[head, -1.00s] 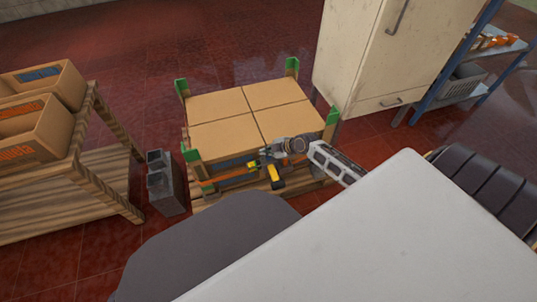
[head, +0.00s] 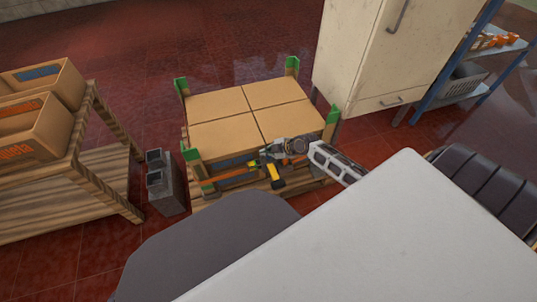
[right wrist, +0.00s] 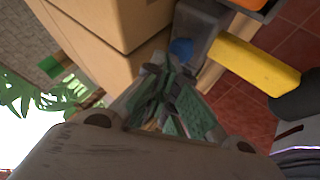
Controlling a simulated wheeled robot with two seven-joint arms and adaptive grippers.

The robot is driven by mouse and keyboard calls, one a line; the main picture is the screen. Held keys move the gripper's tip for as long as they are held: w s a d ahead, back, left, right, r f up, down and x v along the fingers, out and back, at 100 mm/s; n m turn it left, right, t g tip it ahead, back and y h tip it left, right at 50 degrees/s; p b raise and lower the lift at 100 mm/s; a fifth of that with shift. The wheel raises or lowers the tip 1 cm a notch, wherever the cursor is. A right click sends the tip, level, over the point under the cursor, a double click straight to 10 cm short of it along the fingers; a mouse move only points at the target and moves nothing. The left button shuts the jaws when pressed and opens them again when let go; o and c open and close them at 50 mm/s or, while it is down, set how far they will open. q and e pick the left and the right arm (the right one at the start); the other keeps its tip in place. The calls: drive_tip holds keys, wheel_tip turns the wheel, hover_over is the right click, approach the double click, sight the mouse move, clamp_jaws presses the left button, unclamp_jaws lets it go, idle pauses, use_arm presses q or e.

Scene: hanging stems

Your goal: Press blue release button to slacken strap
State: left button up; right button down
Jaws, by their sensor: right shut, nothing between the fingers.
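The blue release button (right wrist: 181,50) shows in the right wrist view on a grey housing (right wrist: 205,25), beside a yellow handle (right wrist: 255,65). In the head view the yellow handle (head: 274,172) hangs at the front side of the strapped cartons (head: 235,115), and an orange strap (head: 238,180) runs along that side. My right gripper (right wrist: 168,88) is shut and empty, its fingertips close to the button. I cannot tell whether they touch it. In the head view my right gripper (head: 268,155) hides the button. My left gripper is not in view.
The cartons stand on a wooden pallet (head: 225,199) with green corner guards (head: 291,66). Grey blocks (head: 165,185) stand left of it, beside a wooden rack (head: 110,185) with bins. A cream cabinet (head: 365,55) stands behind right. Red floor between them is clear.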

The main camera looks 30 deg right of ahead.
sight(267, 157)
drive_tip(key=shift+f+b, duration=0.4)
drive_tip(key=shift+f, duration=0.2)
idle(0.8)
drive_tip(key=shift+r, duration=0.1)
idle(0.3)
drive_tip(key=shift+r+p, duration=0.95)
drive_tip(key=shift+r, duration=0.1)
drive_tip(key=shift+r+p, duration=2.15)
drive_tip(key=shift+r, duration=0.3)
